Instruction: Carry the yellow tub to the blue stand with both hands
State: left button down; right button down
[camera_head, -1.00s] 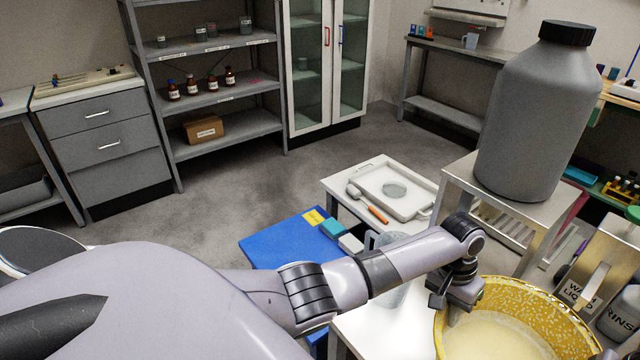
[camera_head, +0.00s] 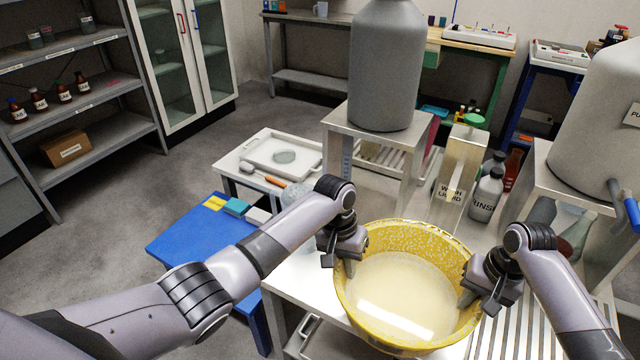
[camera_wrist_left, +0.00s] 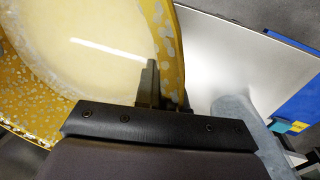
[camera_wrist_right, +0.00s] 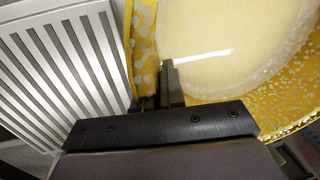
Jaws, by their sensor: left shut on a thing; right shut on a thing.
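The yellow speckled tub (camera_head: 424,233) is at the lower middle of the head view, holding a pale cream liquid. It looks level over the pale metal worktop; I cannot tell whether its base touches. My left gripper (camera_head: 347,262) is shut on the tub's left rim, and the rim shows between its fingers in the left wrist view (camera_wrist_left: 168,28). My right gripper (camera_head: 478,297) is shut on the right rim, also seen in the right wrist view (camera_wrist_right: 143,42). The blue stand (camera_head: 188,248) is left of the worktop, lower, partly behind my left arm.
Yellow, teal (camera_head: 236,207) and white items lie along the blue stand's back edge. A white tray (camera_head: 262,160) sits on a table behind. A big grey bottle (camera_head: 388,65) stands on a raised metal stand. A ribbed drainboard (camera_head: 520,335) and rinse bottle (camera_head: 487,195) are right.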

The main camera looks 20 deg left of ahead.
aim_at(216, 247)
jog(key=k, duration=0.35)
jog(key=u, duration=2.45)
jog(key=i+l+u, duration=0.1)
jog(key=u, duration=0.25)
jog(key=i+l, duration=0.25)
jog(key=i, duration=0.15)
jog(key=i+l, duration=0.3)
jog(key=i, duration=0.1)
